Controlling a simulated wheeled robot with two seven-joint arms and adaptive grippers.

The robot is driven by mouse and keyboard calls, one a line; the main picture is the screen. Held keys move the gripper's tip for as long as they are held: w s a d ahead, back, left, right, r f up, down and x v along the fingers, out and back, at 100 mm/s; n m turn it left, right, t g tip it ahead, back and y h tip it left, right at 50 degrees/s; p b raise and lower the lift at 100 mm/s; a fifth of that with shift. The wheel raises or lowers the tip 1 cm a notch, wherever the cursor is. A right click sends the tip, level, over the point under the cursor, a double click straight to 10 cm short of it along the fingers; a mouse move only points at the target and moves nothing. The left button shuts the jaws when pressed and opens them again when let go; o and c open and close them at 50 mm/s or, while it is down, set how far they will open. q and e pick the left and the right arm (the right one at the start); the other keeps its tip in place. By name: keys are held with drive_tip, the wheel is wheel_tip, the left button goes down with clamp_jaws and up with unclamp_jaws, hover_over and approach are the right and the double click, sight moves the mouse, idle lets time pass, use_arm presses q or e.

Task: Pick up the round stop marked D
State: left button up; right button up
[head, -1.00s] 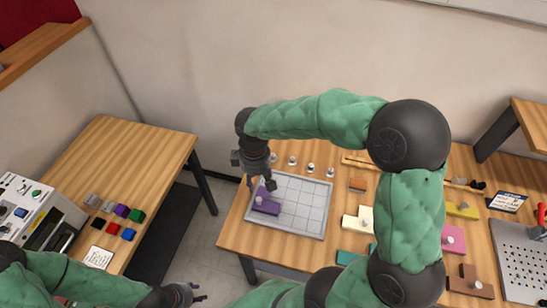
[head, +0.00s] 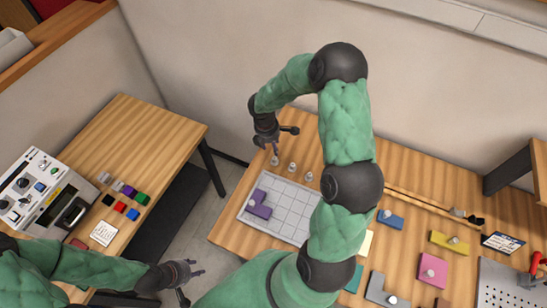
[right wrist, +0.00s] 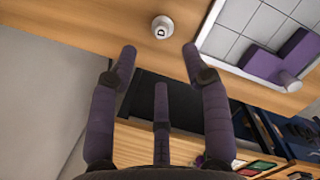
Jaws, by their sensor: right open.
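The round stop marked D (right wrist: 162,27) is a small pale knob on the wooden table in the right wrist view. It stands beyond my right gripper's fingertips (right wrist: 159,58), roughly centred between the two outer fingers and apart from them. My right gripper is open and empty. In the head view my right gripper (head: 282,141) hangs just above the leftmost of several round stops (head: 275,160); letters are too small to read there. My left gripper (head: 194,282) is open and empty at the bottom, away from this table.
A gridded tray (head: 296,234) with a purple L-shaped piece (head: 259,205) lies close to the stops. More stops (head: 292,167) stand to the right. My right arm hides part of the table. Coloured pieces (head: 433,269) lie further right.

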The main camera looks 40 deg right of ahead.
sight(275, 158)
drive_tip(key=f, duration=0.6)
drive_tip(key=d+f+b, duration=0.1)
drive_tip(key=f, duration=0.2)
drive_tip(key=shift+f, duration=0.3)
drive_tip(key=shift+s, duration=0.1)
clamp_jaws()
